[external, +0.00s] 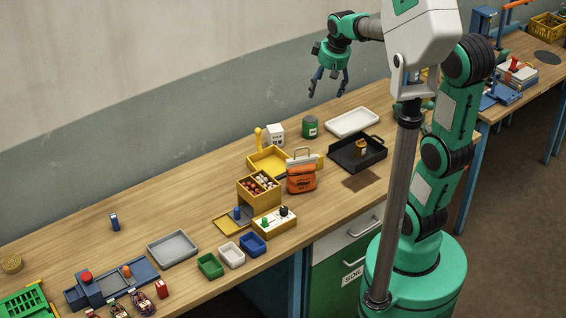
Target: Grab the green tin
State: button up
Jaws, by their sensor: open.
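The green tin (310,127) stands upright on the wooden table, towards the back, left of the white tray. It has a dark lid and a pale label. My gripper (327,93) is open and empty in the air above and slightly right of the tin, fingers pointing down. It is clearly apart from the tin. No wrist view is given, so the exact distance between them cannot be told.
A white box (275,134) stands left of the tin, a white tray (352,122) right. A black tray (347,160) with a small brown item lies in front right. A yellow tray (268,163) and an orange sack (301,175) are nearer the front. The table's left middle is mostly clear.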

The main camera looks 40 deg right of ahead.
jog(key=w+d+f+g+p, duration=0.1)
jog(key=w+d, duration=0.2)
jog(key=w, duration=0.3)
jog(key=w+d+f+p, duration=0.1)
jog(key=w+d+f, duration=0.1)
jog(key=w, duration=0.4)
jog(key=n+g+p, duration=0.2)
jog(key=g+p, duration=0.1)
jog(key=p, duration=0.1)
send_over(311, 119)
notch_tip(311, 119, down, 27)
jog(key=shift+w, duration=0.2)
jog(key=shift+f, duration=0.15)
jog(key=shift+f, duration=4.2)
jog(key=shift+f+p, duration=0.15)
jog(key=shift+p, duration=0.15)
